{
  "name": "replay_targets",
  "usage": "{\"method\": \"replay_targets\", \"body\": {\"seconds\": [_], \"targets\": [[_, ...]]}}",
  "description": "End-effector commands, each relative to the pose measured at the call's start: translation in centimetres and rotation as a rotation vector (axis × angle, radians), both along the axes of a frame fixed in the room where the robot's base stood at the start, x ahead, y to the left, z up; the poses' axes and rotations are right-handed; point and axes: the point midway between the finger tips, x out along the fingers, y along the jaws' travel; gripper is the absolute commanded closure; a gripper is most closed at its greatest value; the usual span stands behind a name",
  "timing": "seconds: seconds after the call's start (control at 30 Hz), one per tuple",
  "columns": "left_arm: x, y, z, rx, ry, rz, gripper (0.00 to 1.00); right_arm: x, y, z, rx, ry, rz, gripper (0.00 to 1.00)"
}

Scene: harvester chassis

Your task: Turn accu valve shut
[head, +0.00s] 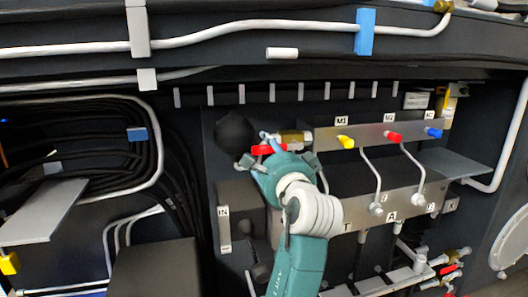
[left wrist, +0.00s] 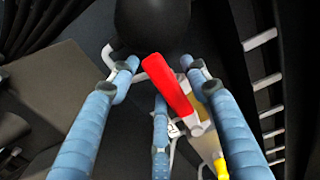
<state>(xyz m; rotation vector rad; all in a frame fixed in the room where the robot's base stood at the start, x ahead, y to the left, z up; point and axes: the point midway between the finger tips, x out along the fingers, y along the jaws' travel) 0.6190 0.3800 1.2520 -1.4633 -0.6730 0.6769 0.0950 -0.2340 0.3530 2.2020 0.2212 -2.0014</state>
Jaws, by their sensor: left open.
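The accu valve has a red handle (head: 262,150) and a brass body (head: 291,137), beside a black ball-shaped accumulator (head: 234,132) on the dark panel. My left gripper (head: 274,157) is at the valve, its fingers pointing into the panel and covering part of the handle. In the left wrist view the red handle (left wrist: 168,87) lies slanted between the spread blue fingers of my left gripper (left wrist: 160,80). The gripper is open, and I cannot tell whether any finger touches the handle. My right gripper is not in view.
Right of the valve is a metal block with yellow (head: 346,142), red (head: 394,137) and blue (head: 433,133) knobs. A white pipe (head: 230,28) runs above. Black hoses (head: 150,130) are bundled at left. A grey shelf (head: 40,212) juts out there.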

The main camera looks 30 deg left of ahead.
Motion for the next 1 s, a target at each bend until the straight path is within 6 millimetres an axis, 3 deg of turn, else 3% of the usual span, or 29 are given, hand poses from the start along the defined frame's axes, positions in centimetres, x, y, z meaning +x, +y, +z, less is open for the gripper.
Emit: {"method": "replay_targets", "body": {"seconds": [0.17, 0.4, 0.77, 1.0], "targets": [[0.0, 0.0, 0.0, 0.000, 0.000, 0.000, 0.53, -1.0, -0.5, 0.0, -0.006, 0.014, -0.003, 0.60], [0.0, 0.0, 0.0, 0.000, 0.000, 0.000, 1.00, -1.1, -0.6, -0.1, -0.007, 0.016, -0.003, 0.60], [0.0, 0.0, 0.6, 0.018, 0.021, 0.000, 1.00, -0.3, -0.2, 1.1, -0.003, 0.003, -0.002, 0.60], [0.2, 0.1, 2.2, 0.098, 0.115, 0.001, 1.00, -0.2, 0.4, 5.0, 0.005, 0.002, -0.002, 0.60]]}}
